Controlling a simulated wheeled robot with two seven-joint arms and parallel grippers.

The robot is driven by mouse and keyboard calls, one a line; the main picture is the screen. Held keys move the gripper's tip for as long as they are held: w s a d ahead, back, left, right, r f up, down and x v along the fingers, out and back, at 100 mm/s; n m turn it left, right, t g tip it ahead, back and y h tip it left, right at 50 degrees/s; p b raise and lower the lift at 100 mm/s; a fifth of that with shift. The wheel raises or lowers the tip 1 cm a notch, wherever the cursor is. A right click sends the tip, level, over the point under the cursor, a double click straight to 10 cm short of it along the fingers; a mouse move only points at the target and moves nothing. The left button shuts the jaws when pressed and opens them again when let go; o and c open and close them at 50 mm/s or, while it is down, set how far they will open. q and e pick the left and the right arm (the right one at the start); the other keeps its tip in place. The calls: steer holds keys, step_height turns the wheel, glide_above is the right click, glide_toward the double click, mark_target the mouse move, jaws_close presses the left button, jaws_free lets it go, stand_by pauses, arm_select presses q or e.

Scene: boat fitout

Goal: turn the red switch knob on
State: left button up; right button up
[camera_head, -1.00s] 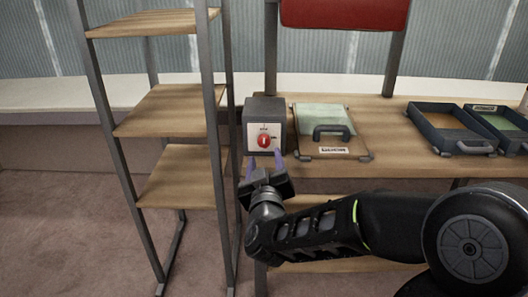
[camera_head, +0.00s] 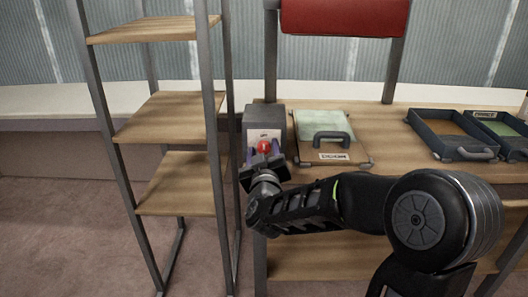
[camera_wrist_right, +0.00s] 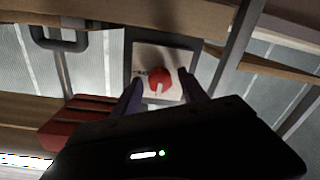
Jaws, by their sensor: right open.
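The red switch knob (camera_head: 264,147) sits on the pale front plate of a dark grey switch box (camera_head: 264,115) at the bench's left end. In the right wrist view the knob (camera_wrist_right: 160,78) shows on its plate, with a pale mark on its face. My right gripper (camera_head: 262,157) is open right in front of the box, its fingers on either side of the knob. In the right wrist view the two fingers (camera_wrist_right: 162,92) flank the knob with gaps. I cannot tell whether they touch it. Part of the plate is hidden behind the gripper. My left gripper is not in view.
A wooden shelf rack (camera_head: 165,115) with grey posts stands just left of the box. A case with a green top and dark handle (camera_head: 325,135) lies right of the box. Dark trays (camera_head: 455,133) are farther right. A red roll (camera_head: 344,17) hangs above.

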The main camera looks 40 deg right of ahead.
jaws_close()
stand_by(0.5)
